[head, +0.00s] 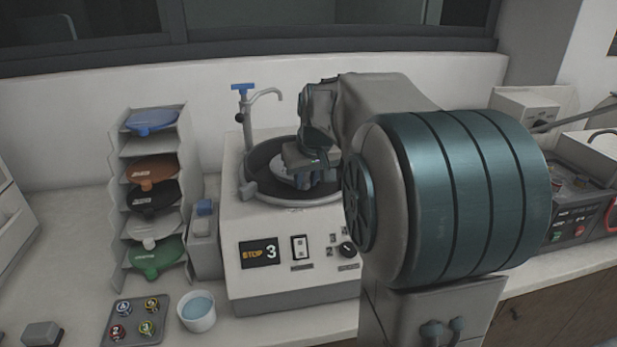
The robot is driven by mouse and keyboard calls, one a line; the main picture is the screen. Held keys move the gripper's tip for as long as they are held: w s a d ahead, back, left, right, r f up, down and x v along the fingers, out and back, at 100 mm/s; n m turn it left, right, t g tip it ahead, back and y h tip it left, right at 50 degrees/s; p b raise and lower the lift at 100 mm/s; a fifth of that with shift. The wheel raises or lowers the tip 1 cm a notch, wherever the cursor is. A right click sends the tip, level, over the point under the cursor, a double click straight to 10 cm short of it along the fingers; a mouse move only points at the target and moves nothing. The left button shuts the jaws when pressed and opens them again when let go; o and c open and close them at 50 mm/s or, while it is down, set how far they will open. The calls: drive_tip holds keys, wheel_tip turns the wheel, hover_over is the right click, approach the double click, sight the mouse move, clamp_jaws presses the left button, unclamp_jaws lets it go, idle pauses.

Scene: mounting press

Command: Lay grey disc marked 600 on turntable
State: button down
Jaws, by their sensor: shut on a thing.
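The turntable (257,160) is a round dark bowl with a pale rim on top of the white press. A grey disc (281,174) shows inside the bowl's outline, partly hidden by my gripper. I cannot read any marking on it, nor tell whether it touches the turntable or hangs just above it. My gripper (312,181) is over the turntable, pointing down, shut on the grey disc near its right side. My arm hides the right part of the turntable.
A rack (184,150) at left holds blue, orange, black, whitish and green discs; its second level looks empty. A tray (108,335) and a white cup (197,318) stand at front left.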

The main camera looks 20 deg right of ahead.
idle(0.8)
drive_tip(key=c, duration=1.1)
unclamp_jaws()
drive_tip(key=shift+c, duration=0.2)
drive_tip(key=v, duration=1.3)
drive_tip(key=shift+s+r, duration=0.15)
drive_tip(key=shift+r, duration=0.2)
drive_tip(key=s+a+f+g, duration=0.1)
drive_tip(key=s+a+f, duration=0.4)
drive_tip(key=s+f, duration=0.3)
drive_tip(key=s+a+f, duration=0.5)
drive_tip(key=s+f, duration=0.4)
drive_tip(key=f, duration=0.4)
drive_tip(key=shift+s+g, duration=0.25)
drive_tip(key=shift+g, duration=0.15)
